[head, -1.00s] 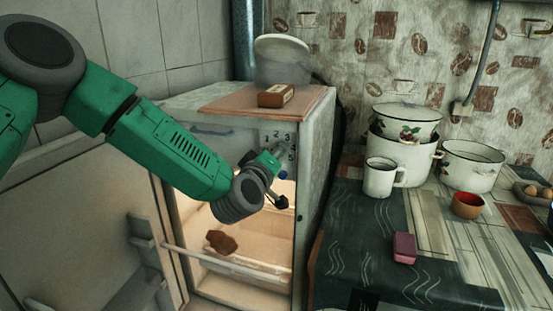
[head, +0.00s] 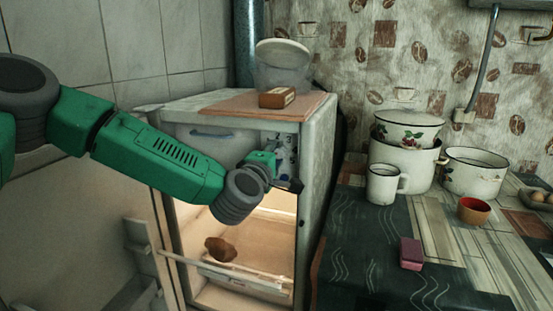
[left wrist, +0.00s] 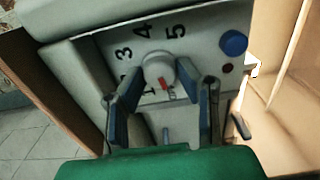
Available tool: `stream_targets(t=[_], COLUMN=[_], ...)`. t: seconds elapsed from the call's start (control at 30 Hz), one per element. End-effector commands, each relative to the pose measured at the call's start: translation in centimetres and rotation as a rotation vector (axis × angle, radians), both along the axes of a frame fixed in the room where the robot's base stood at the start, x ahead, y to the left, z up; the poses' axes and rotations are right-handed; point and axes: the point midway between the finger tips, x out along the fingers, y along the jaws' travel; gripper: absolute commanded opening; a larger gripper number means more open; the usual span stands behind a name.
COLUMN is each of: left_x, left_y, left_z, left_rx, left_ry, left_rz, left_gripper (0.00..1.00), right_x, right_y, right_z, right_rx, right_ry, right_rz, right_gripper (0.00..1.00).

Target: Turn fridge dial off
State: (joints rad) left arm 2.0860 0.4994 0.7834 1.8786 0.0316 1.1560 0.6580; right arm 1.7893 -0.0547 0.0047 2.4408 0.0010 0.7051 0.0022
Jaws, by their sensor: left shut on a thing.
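The fridge dial (left wrist: 159,68) is a round white knob with a red mark, on a pale panel of the fridge (head: 316,170). The numbers 3, 4 and 5 show around it in the left wrist view; lower numbers are partly hidden. The red mark points down toward small lettering that I cannot read clearly. My left gripper (left wrist: 161,78) is shut on the dial, with a blue-grey finger on each side of it. In the head view my left gripper (head: 284,168) is at the panel and hides most of the dial. My right gripper is not in view.
The fridge door (head: 75,235) stands open, with brown food (head: 220,249) inside. A brown box (head: 277,97) lies on top. Enamel pots (head: 405,160) and a mug (head: 384,184) stand on the right-hand table.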

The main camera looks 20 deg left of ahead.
Motion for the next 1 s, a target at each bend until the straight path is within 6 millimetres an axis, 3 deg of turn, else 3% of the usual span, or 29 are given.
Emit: stream_targets(t=[0.5,0.53,0.57,1.0], left_x=[0.1,0.1,0.1,-1.0], left_y=[0.1,0.1,0.1,0.0], left_z=[0.2,0.2,0.2,0.0], left_rx=[-0.02,-0.02,-0.02,-0.018], left_ry=[-0.003,-0.003,-0.003,0.001], left_rz=[0.003,0.003,0.002,-0.001], left_gripper=[0.0,0.4,0.49,0.49], right_x=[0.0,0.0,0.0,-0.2], right_y=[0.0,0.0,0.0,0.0], right_z=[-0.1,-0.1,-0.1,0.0], right_rx=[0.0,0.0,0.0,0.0], right_ry=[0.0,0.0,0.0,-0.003], right_rz=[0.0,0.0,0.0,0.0], right_gripper=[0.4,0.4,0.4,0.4])
